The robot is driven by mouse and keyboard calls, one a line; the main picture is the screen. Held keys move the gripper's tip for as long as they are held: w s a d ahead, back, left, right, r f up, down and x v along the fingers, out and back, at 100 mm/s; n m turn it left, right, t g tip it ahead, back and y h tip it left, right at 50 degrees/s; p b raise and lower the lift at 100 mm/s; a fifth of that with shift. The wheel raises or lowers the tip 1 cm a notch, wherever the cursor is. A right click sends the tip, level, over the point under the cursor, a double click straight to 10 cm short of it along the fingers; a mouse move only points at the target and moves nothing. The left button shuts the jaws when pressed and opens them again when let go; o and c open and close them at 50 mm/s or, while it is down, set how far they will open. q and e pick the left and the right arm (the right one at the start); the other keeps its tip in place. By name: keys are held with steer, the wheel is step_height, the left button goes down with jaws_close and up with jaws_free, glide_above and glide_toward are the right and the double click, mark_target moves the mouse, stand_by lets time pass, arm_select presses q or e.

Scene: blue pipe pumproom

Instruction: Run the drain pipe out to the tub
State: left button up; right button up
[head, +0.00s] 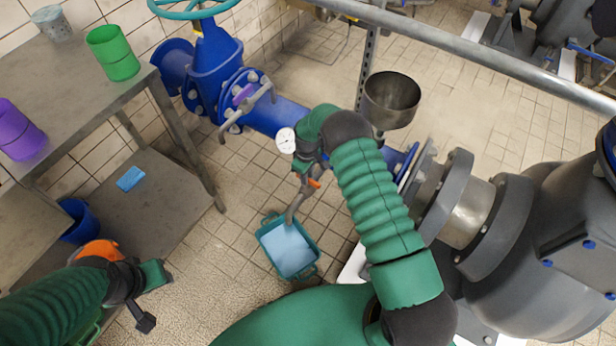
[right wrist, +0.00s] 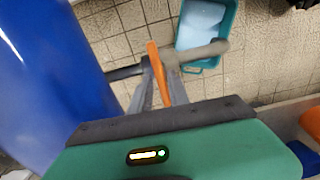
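The drain pipe (head: 292,207) is a short grey bent spout hanging below the blue pipe, with an orange lever (head: 314,183) beside it. In the head view its lower end appears over the teal tub (head: 268,252), which stands on the floor with pale blue liquid in it. In the right wrist view the drain pipe (right wrist: 205,52) reaches right across the near part of the tub (right wrist: 182,38). My right gripper (right wrist: 157,80) has its fingers close around the orange lever (right wrist: 158,72). My left gripper (head: 152,297) is at lower left, away from the pipe; its fingers are unclear.
The blue pipe (head: 272,117) carries a valve with a teal handwheel and a gauge (head: 286,140). A grey funnel (head: 392,100) stands beyond my right arm. A pump (head: 545,260) fills the right. A steel table (head: 85,85) with cups stands left. The floor left of the tub is clear.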

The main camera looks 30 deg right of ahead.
steer(key=shift+o, duration=0.7)
steer(key=shift+s+f, duration=0.1)
steer(key=shift+s, duration=0.1)
steer(key=shift+d, duration=0.1)
step_height(320, 180, up, 17)
steer(key=p, duration=0.5)
steer(key=shift+f, duration=0.1)
